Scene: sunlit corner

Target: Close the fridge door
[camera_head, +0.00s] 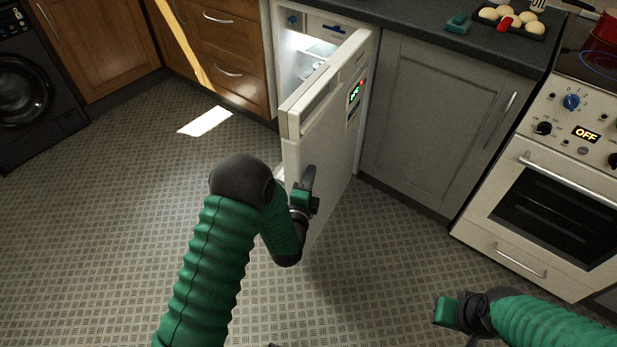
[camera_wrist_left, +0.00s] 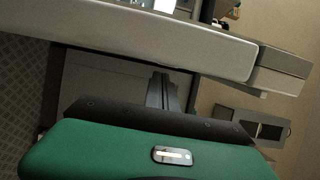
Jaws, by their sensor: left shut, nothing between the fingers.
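The white fridge door (camera_head: 325,130) stands open in the head view, swung out from the lit fridge interior (camera_head: 305,60) toward me. The edge of a pale panel, likely the door (camera_wrist_left: 150,35), crosses the left wrist view. My left gripper (camera_head: 308,180) is shut and empty, in front of the door's outer face near its free edge; I cannot tell whether it touches. Its fingers also show in the left wrist view (camera_wrist_left: 163,90). My right gripper (camera_head: 447,311) is low at the right, away from the door; its fingers are too unclear to tell open from shut.
A grey cabinet (camera_head: 435,120) stands right of the fridge, then a white oven (camera_head: 550,180). Wooden drawers (camera_head: 225,50) stand left of it. A tray of pale round items (camera_head: 510,18) lies on the counter (camera_head: 440,30). The patterned floor (camera_head: 110,230) is clear.

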